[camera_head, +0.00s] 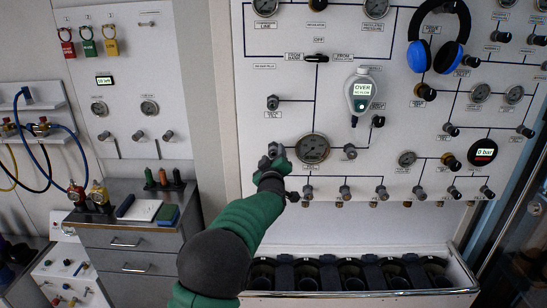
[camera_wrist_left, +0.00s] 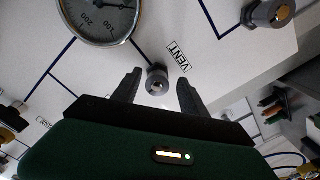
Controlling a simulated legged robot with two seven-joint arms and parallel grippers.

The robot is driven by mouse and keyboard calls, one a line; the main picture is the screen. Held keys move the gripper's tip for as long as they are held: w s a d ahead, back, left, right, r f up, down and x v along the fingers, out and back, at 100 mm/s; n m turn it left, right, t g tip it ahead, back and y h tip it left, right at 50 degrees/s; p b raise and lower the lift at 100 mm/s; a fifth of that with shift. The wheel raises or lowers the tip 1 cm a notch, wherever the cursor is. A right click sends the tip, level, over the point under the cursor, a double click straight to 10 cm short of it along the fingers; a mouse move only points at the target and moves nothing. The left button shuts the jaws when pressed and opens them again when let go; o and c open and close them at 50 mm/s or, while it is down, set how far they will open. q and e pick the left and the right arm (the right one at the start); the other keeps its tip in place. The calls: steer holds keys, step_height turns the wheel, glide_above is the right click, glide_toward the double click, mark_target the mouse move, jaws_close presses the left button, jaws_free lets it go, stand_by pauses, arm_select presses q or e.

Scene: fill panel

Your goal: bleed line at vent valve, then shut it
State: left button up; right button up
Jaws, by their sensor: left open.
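The vent valve (camera_wrist_left: 156,82) is a small grey round knob below the VENT label (camera_wrist_left: 178,57) in the left wrist view. My left gripper (camera_wrist_left: 159,78) is open, with one dark finger on each side of the knob; I cannot tell whether either finger touches it. In the head view my left gripper (camera_head: 273,157) is up at the panel (camera_head: 235,60), just left of the large round gauge (camera_head: 312,148), and mostly hides the valve. The gauge also shows in the left wrist view (camera_wrist_left: 98,15). My right gripper is not in view.
Another grey knob (camera_head: 272,102) sits above my left gripper, and a row of small valves (camera_head: 345,190) runs below the gauge. Blue headphones (camera_head: 438,40) and a handheld meter (camera_head: 360,90) hang on the panel. A bin of dark items (camera_head: 450,265) stands below.

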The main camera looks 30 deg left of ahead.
arm_select(q)
steer(key=shift+r, duration=0.1)
steer(key=b+v, duration=0.2)
steer(key=v, duration=1.4)
steer(key=shift+s+d+b, duration=0.2)
steer(key=shift+s+b, duration=0.15)
steer(key=shift+b, duration=0.05)
steer(key=s+d+f+m+g+h+p, duration=0.1)
steer(key=s+d+f+m+g+h, duration=0.3)
steer(key=d+f, duration=0.45)
steer(key=s+d+f+m+g+h+p, duration=0.15)
steer(key=s+d+f+m+h, duration=0.3)
steer(key=f, duration=0.65)
steer(key=s+d+f+m+g, duration=0.1)
steer(key=s+f+m+g, duration=0.1)
steer(key=s, duration=0.6)
steer(key=s+d+f+m+g, duration=0.2)
steer(key=s+f+m+g, duration=0.1)
steer(key=s+f+g, duration=0.2)
steer(key=s+f, duration=0.2)
steer(key=s, duration=0.1)
steer(key=shift+s+d+h, duration=0.35)
steer(key=shift+s, duration=0.05)
steer(key=shift+m, duration=0.25)
